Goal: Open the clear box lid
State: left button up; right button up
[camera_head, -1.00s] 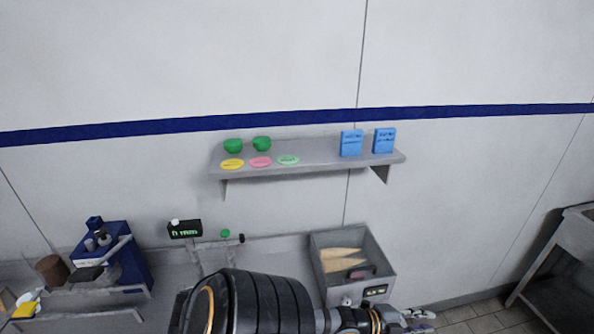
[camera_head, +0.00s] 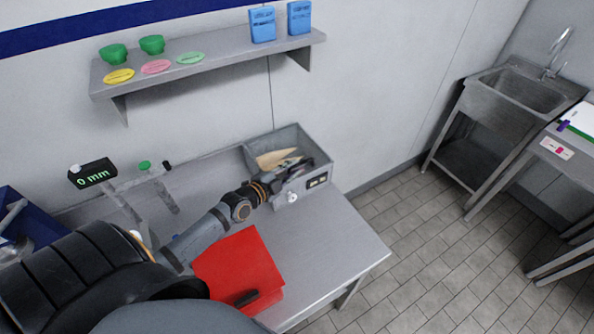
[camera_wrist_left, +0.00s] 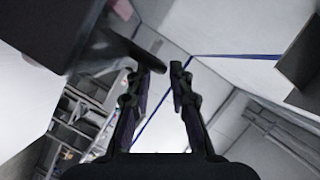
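A grey box (camera_head: 318,181) stands at the back of the steel table, with pale cone-shaped things (camera_head: 272,159) inside. A clear lid cannot be made out against it. My left gripper (camera_head: 300,163) is at the box's right front part, over its upper edge in this view; whether it touches is unclear. A dark rounded bar (camera_wrist_left: 135,50) lies close to the left fingertip. My right gripper is not in view.
A red flat object (camera_head: 235,262) with a black handle-like part lies on the table (camera_head: 335,245) in front. A black "0 mm" display (camera_head: 93,173) stands left of the box. A wall shelf (camera_head: 205,71) with green bowls and blue packets hangs above. The table's right part is clear.

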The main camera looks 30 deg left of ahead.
aim_at(296, 166)
pick_arm(q)
jog(key=x, duration=0.3)
jog(key=shift+w+d, duration=0.2)
jog(key=shift+w, duration=0.2)
jog(key=shift+c, duration=0.5)
grip_shut()
